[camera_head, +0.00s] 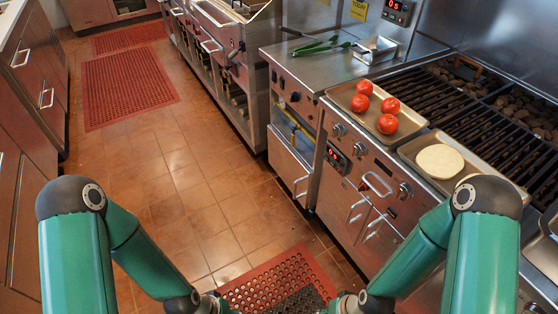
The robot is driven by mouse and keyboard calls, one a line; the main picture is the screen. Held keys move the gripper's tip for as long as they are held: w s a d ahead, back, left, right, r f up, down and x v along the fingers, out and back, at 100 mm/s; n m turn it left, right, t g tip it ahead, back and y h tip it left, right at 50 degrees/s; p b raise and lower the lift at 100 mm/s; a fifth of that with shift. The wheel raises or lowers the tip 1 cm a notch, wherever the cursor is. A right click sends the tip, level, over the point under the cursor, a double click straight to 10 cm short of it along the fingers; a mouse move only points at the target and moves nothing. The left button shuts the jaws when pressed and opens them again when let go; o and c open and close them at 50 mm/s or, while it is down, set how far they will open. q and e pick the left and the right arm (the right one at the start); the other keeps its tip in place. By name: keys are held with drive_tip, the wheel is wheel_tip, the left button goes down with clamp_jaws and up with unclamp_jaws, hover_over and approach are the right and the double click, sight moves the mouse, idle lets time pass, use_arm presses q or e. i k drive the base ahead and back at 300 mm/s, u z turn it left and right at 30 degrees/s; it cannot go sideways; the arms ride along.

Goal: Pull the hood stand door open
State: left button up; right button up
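The hood stand is not labelled in view. My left gripper (212,304) and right gripper (345,304) are at the bottom edge, mostly cut off, low over the red mat and apart from these handles. Their fingers cannot be made out.
A tray of tomatoes (345,94) and a tray with a round flat bread (439,161) sit on the grill top. Red mats (128,88) lie on the floor. The tiled aisle (205,190) is clear.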

sight(298, 176)
drive_tip(key=z, duration=0.15)
drive_tip(key=k, duration=1)
drive_tip(key=u, duration=0.9)
drive_tip(key=i, duration=2.05)
drive_tip(key=z, duration=0.5)
